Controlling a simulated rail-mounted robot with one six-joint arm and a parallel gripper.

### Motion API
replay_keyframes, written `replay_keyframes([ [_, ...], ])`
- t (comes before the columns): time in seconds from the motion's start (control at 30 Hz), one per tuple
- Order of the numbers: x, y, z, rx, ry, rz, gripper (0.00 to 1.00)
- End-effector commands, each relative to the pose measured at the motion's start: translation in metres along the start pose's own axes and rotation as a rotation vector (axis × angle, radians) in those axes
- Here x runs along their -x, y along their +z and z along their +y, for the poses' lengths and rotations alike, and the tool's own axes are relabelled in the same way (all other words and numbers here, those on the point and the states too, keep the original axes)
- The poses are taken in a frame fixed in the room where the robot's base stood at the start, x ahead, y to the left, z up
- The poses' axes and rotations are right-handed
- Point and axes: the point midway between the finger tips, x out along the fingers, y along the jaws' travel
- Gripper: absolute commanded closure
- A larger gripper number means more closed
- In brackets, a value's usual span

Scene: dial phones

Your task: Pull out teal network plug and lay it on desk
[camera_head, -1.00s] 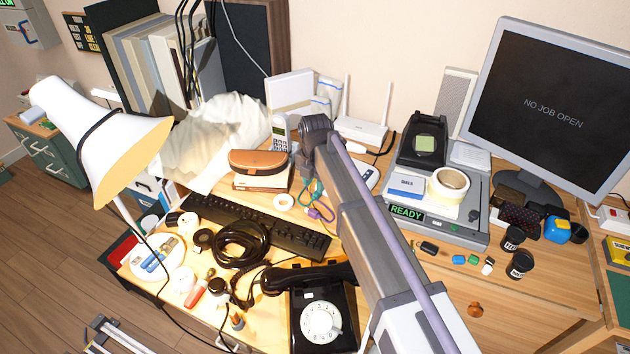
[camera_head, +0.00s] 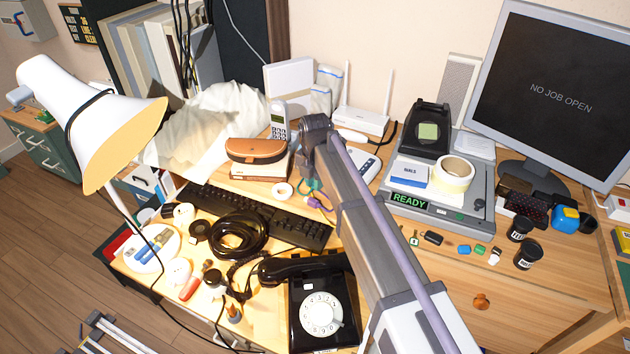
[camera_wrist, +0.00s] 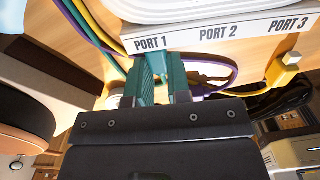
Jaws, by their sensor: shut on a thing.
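In the wrist view, my gripper (camera_wrist: 157,97) is shut on the teal plug (camera_wrist: 151,74), just below the PORT 1 label of a white port box (camera_wrist: 210,42). The fingers partly cover the plug, and I cannot tell whether its tip is still inside the port. Teal cable (camera_wrist: 84,43) curves away at the upper left. In the head view, the teal cable (camera_head: 313,184) shows beside my arm, which hides the gripper and plug.
A yellow plug (camera_wrist: 286,68) sits near PORT 3, and a purple cable (camera_wrist: 222,70) loops beside the gripper. A keyboard (camera_head: 300,232), black dial phone (camera_head: 320,312) and glasses case (camera_head: 256,150) crowd the desk (camera_head: 395,262). Some bare wood shows right of my arm.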

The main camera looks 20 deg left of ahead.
Motion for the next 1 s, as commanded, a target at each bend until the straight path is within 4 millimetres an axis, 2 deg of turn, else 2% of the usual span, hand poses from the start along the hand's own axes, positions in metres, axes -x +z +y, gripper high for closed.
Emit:
replay_keyframes([
  [0.33, 0.000, -0.002, 0.000, 0.000, 0.000, 0.000, 0.95],
  [1.0, 0.000, -0.024, 0.000, 0.000, 0.000, 0.000, 0.95],
])
